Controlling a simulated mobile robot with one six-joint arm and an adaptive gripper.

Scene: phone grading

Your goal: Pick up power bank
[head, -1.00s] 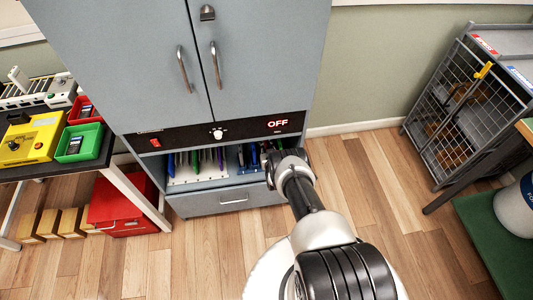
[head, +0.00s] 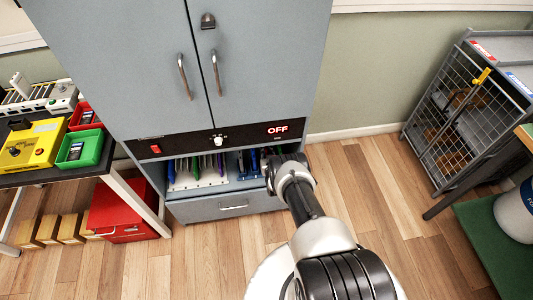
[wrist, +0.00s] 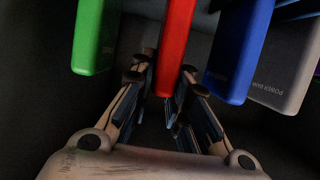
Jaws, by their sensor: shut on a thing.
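In the wrist view a red slab-shaped power bank (wrist: 175,45) stands on edge between my fingers. My gripper (wrist: 168,82) is shut on its near end, one finger on each side. A green one (wrist: 95,38) is to its left, a blue one (wrist: 238,50) to its right, and a grey one (wrist: 288,65) with partly legible lettering is further right. In the head view my arm reaches into the right part of the cabinet's open bay, and my wrist hides the fingers and the red power bank.
The grey cabinet (head: 130,65) has a rack (head: 195,180) with several upright coloured items in its low bay. A drawer (head: 215,206) is below it. A red box (head: 120,208) stands at left; a wire cage (head: 465,110) stands at right. The floor between is clear.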

